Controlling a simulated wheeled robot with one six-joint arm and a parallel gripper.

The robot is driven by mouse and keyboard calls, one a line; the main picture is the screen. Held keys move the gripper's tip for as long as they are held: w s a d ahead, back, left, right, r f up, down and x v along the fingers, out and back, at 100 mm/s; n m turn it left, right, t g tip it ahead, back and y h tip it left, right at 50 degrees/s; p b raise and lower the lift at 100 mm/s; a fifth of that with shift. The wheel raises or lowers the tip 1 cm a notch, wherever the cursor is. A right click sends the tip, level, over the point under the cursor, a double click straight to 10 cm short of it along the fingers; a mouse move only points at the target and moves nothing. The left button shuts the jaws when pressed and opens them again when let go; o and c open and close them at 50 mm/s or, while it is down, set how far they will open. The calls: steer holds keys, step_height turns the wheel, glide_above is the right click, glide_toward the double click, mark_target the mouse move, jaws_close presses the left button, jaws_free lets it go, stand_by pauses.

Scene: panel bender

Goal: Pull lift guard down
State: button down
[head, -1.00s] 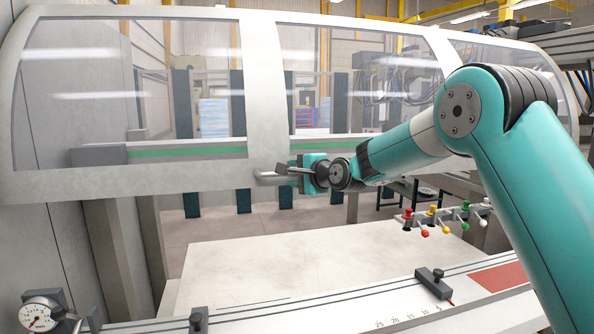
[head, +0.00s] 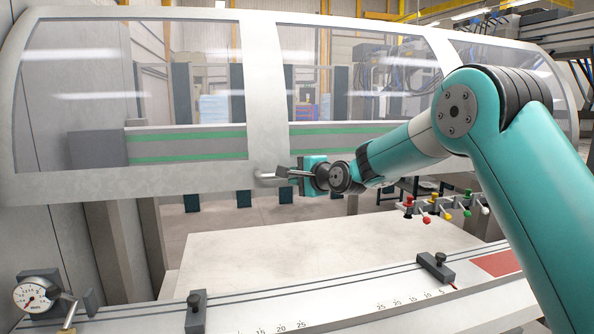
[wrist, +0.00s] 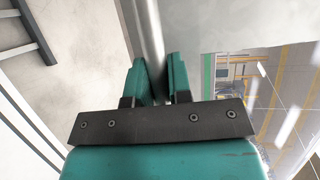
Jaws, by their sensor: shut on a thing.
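The lift guard (head: 264,100) is a pale frame with clear panes, spanning the upper head view. Its bar handle (head: 266,178) sticks out at its lower edge, near the middle. My gripper (head: 285,174) is shut on this handle, coming from the right. In the wrist view, the handle (wrist: 152,38) runs as a pale bar down between the two teal fingers of my gripper (wrist: 160,82). The fingers hide part of the bar. The guard's lower edge stands above the worktable, with an open gap below it.
A pale worktable (head: 300,258) lies below the guard. A ruled rail (head: 350,312) with dark stops (head: 436,267) runs along the front. Coloured knobs (head: 437,208) are at the right, a dial gauge (head: 35,296) at lower left. A green-striped beam (head: 190,145) lies behind the panes.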

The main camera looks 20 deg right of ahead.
step_height(320, 180, down, 30)
steer(key=b, duration=1.8)
steer(key=shift+r, duration=0.25)
steer(key=shift+f, duration=0.1)
steer(key=c, duration=1.1)
jaws_free()
steer(key=shift+d, duration=0.1)
steer(key=shift+s+r+b, duration=0.2)
steer(key=shift+b, duration=0.1)
steer(key=b+v, duration=0.2)
steer(key=v, duration=1.5)
steer(key=shift+b, duration=0.3)
